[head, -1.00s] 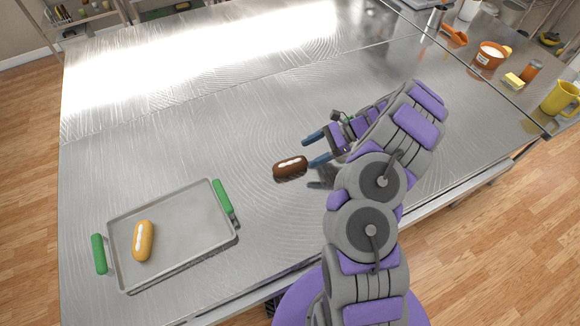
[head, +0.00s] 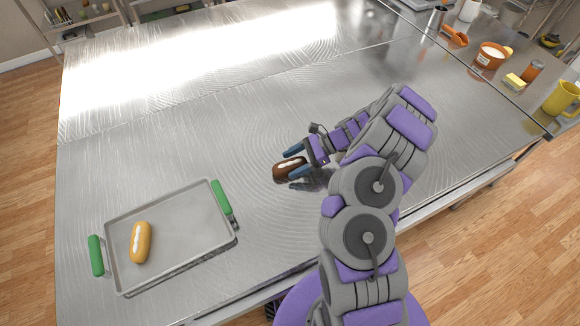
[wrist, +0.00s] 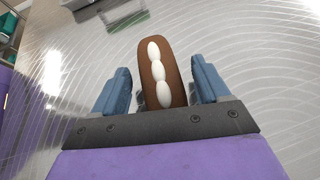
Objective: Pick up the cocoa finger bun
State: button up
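The cocoa finger bun (head: 284,170), dark brown with white icing blobs on top, lies on the steel table near its middle. My gripper (head: 292,162) is low over the table, with its blue fingers on either side of the bun. In the wrist view the bun (wrist: 161,75) stands lengthwise between the two fingers of my gripper (wrist: 160,88). A gap shows between the bun and each finger, so the gripper is open around it.
A metal tray (head: 185,222) with green handles sits at the lower left of the table and holds a golden finger bun (head: 141,243) with white icing. The table (head: 210,130) around the cocoa bun is clear. Pots, butter and a yellow jug (head: 562,98) stand far right.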

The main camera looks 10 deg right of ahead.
jog(key=c, duration=1)
jog(key=shift+c, duration=0.2)
